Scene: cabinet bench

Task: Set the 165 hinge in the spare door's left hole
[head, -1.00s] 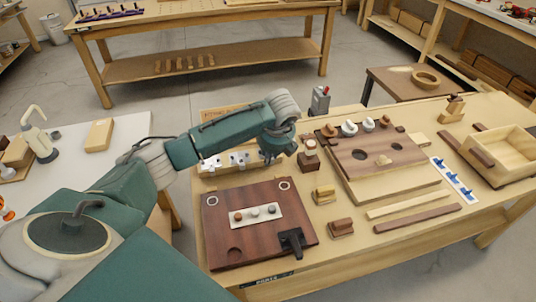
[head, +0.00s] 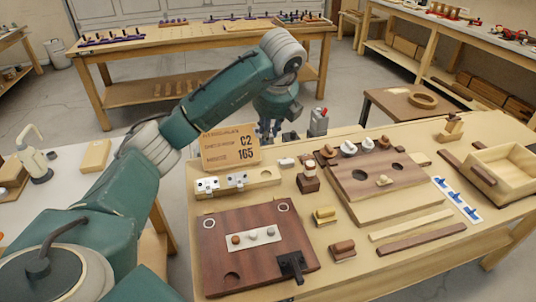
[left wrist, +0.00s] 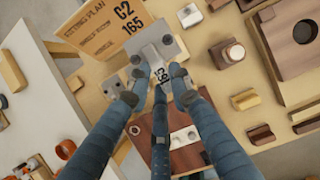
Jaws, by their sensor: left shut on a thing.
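My left gripper (left wrist: 165,88) is shut on a grey-white hinge (left wrist: 159,72) marked 165, upside down in the left wrist view. In the head view the gripper (head: 272,132) is above the back of the bench, behind the plan card, its fingertips partly hidden. Two more hinges (head: 208,185) (head: 237,179) sit on a pale rail. A dark red-brown panel (head: 215,250) at the front left has a round hole at its lower left. A brown panel (head: 345,187) on the right has two round holes. I cannot tell which is the spare door. My right gripper is not in view.
A plan card (head: 230,147) reading C2 and 165 stands behind the rail. A black piece (head: 290,265) covers the dark panel's lower right. Small wooden blocks (head: 325,215) (head: 342,250) lie between the panels. An open wooden drawer box (head: 508,168) is at the right.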

